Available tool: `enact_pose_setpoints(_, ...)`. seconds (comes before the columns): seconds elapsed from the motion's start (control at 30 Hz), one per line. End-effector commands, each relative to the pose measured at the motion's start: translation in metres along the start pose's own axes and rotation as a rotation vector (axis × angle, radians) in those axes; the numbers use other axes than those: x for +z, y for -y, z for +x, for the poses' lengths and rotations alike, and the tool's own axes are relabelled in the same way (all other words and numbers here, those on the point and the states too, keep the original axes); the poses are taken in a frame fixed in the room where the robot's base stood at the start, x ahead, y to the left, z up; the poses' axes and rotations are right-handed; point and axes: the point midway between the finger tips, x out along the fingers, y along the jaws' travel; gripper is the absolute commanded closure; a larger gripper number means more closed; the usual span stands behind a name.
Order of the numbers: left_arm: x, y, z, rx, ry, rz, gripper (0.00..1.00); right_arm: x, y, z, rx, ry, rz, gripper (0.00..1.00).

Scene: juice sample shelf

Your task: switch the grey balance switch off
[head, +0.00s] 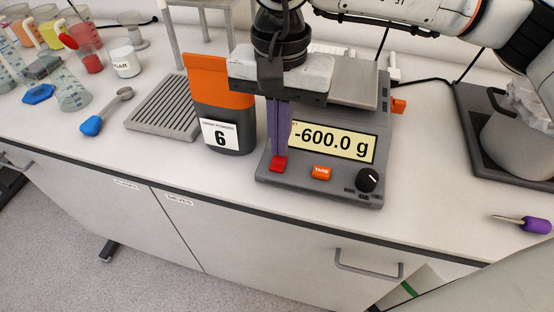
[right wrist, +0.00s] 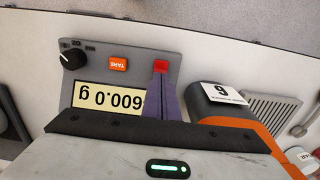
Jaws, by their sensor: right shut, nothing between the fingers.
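The grey balance (head: 265,178) stands on the bench, its lit display (head: 335,142) reading -600.0 g. A black knob (head: 367,180) with a white mark is at its front right corner, with small dark labels beside it. It also shows in the right wrist view (right wrist: 73,59). An orange TARE button (head: 321,172) lies left of the knob. My right gripper (head: 279,158) is shut and empty, pointing down over the balance's front left. A red block (head: 278,164) shows at its purple fingertips; I cannot tell whether it belongs to them. My left gripper is out of view.
An orange and grey container (head: 222,100) labelled 6 stands close left of the balance, near my right gripper. A ribbed grey tray (head: 166,112) lies further left. A purple-handled tool (head: 535,224) lies at right. Bench between balance and tool is clear.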

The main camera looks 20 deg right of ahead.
Motion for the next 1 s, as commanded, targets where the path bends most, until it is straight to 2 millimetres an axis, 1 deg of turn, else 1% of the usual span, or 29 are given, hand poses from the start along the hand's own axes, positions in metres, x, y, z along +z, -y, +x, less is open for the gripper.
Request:
enact_pose_setpoints(0.53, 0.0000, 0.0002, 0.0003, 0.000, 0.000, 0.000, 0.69, 0.0000, 0.0000, 0.0003, 0.000, 0.000, 0.000, 1.00)
enact_pose_setpoints(1.0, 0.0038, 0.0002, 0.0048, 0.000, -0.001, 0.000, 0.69, 0.0000, 0.0000, 0.0072, 0.000, 0.000, 0.000, 1.00)
